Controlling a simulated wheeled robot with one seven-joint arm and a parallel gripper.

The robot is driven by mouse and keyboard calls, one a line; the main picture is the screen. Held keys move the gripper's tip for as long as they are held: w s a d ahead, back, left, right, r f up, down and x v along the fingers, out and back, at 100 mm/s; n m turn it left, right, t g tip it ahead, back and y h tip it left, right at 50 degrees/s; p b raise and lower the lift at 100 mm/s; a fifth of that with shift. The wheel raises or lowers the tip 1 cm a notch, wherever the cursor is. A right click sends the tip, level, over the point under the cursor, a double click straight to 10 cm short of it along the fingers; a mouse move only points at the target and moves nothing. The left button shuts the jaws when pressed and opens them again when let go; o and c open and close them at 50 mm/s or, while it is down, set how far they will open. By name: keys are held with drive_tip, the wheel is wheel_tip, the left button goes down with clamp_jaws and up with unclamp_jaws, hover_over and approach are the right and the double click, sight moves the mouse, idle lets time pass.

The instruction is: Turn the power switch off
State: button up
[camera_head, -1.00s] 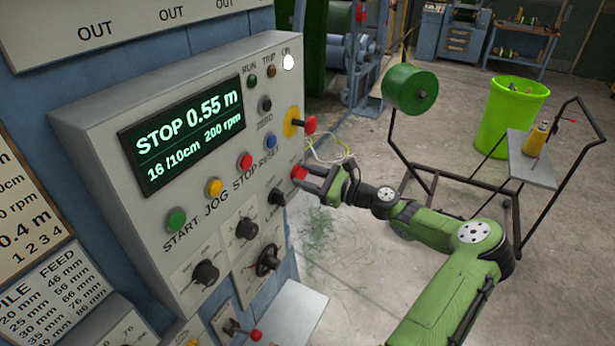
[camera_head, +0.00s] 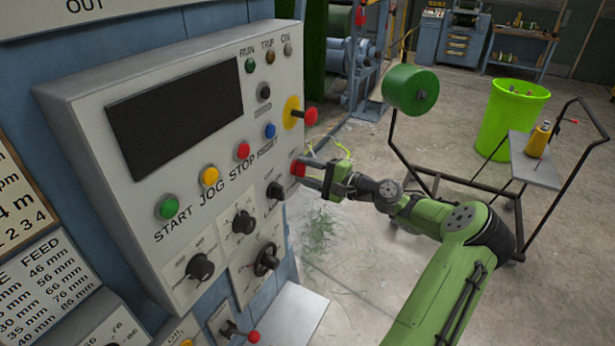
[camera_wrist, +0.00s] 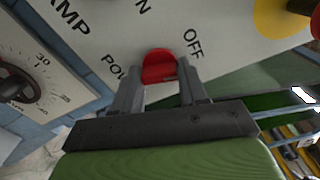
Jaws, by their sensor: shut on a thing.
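The power switch is a red knob (camera_head: 298,169) at the right side of the grey control panel (camera_head: 75,95). It also shows in the wrist view (camera_wrist: 159,66), between the labels OFF and a partly hidden POWER. My gripper (camera_head: 308,173) has its two fingers shut on the red knob, one on each side. In the wrist view my gripper (camera_wrist: 160,78) covers the knob's near part. The panel's display (camera_head: 175,115) is dark and the ON lamp (camera_head: 288,50) is unlit.
A red button on a yellow plate (camera_head: 292,112) sits just above the switch, and a black lamp knob (camera_head: 275,190) below it. Floor between is open.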

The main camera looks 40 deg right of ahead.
drive_tip(key=shift+f+n+b, duration=0.1)
drive_tip(key=shift+n+b, duration=0.9)
drive_tip(key=shift+n, duration=0.9)
drive_tip(key=o, duration=1.1)
drive_tip(key=shift+c, duration=0.2)
drive_tip(key=v, duration=1.5)
drive_tip(key=shift+s, duration=0.4)
drive_tip(key=shift+d, duration=0.1)
